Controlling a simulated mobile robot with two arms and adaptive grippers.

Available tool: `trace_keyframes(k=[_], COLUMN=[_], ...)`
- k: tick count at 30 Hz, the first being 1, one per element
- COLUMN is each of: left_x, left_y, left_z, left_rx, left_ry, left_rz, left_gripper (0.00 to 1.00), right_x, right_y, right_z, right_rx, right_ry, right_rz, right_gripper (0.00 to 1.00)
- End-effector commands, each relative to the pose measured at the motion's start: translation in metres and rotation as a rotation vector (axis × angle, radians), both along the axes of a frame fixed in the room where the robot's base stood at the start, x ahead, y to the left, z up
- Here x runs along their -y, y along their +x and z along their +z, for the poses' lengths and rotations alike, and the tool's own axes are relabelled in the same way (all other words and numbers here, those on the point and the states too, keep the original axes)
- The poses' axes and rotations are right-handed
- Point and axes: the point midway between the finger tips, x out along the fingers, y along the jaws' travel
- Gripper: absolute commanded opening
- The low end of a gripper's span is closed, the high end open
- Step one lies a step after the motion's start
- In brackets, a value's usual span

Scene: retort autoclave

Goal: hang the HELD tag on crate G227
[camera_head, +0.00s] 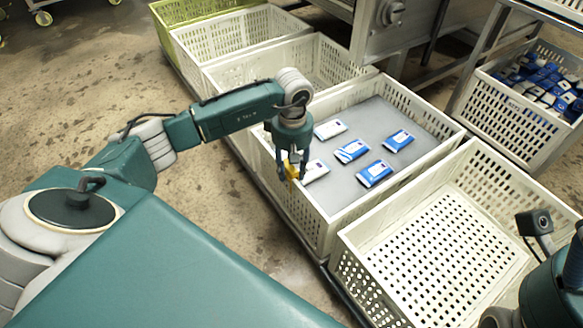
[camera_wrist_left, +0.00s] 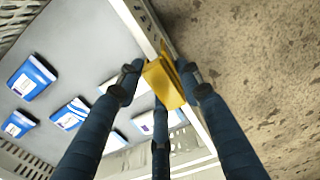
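A yellow tag (camera_head: 291,170) is at the near-left wall of a white crate (camera_head: 322,232) that holds several blue-and-white packs on a grey sheet. My left gripper (camera_head: 290,165) points down there with its fingers around the tag. In the left wrist view the yellow tag (camera_wrist_left: 164,84) sits between the dark blue fingers of the left gripper (camera_wrist_left: 165,80), over the crate's rim (camera_wrist_left: 150,30). I cannot tell whether the tag hangs on the rim. No lettering on tag or crate is readable. Part of my right arm shows at the lower right; its fingers are not clear.
An empty white crate (camera_head: 350,268) stands close on the right. More white crates (camera_head: 205,50) and a yellow-green one (camera_head: 170,12) stand in line behind. A crate of blue packs (camera_head: 510,112) is at the right by a metal frame.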

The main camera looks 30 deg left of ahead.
Motion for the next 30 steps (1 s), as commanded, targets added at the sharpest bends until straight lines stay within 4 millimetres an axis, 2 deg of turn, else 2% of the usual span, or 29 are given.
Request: trace_keyframes(k=[1, 3, 14, 17, 24, 30], left_x=[0.000, 0.000, 0.000, 0.000, 0.000, 0.000], left_y=[0.000, 0.000, 0.000, 0.002, 0.002, 0.002], left_z=[0.000, 0.000, 0.005, 0.017, 0.068, 0.103], left_rx=[0.000, 0.000, 0.001, 0.004, 0.005, 0.003], left_ry=[0.000, 0.000, 0.001, -0.001, 0.000, 0.000], left_rz=[0.000, 0.000, -0.001, 0.000, -0.001, 0.000], left_gripper=[0.46, 0.58, 0.58, 0.58, 0.58, 0.58], right_x=[0.000, 0.000, 0.000, 0.000, 0.000, 0.000], right_y=[0.000, 0.000, 0.000, 0.000, 0.000, 0.000], right_z=[0.000, 0.000, -0.002, -0.002, -0.002, -0.001], right_rx=[0.001, 0.001, -0.007, -0.006, -0.006, -0.005], right_ry=[0.000, 0.000, -0.004, -0.003, -0.002, -0.002], right_rz=[0.000, 0.000, 0.000, 0.000, 0.000, 0.000], right_gripper=[0.84, 0.84, 0.84, 0.84, 0.84, 0.84])
